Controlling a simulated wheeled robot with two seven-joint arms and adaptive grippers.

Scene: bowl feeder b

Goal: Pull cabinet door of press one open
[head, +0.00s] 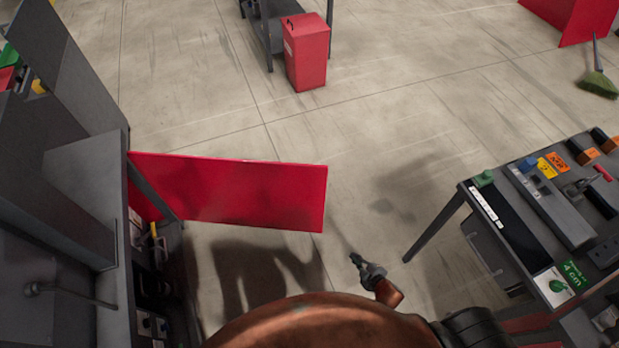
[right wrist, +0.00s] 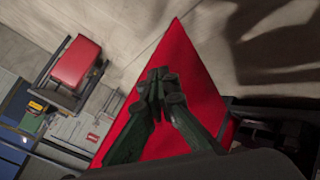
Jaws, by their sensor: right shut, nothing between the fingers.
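The red cabinet door (head: 235,193) stands swung out from the grey press cabinet (head: 116,255) at the left of the head view. The cabinet's lower inside shows behind its hinge side. My right gripper (head: 356,261) is just beyond the door's free end, to the lower right of it, and looks apart from it. In the right wrist view, my right gripper's fingers (right wrist: 160,84) are closed together with nothing between them, seen against the red door (right wrist: 185,55). My left gripper is in neither view.
A table with parts and labels (head: 530,215) stands at the right. A red bin (head: 306,60) stands at the top, beside a dark table leg. A green broom (head: 597,84) lies at the far right. The floor between door and table is clear.

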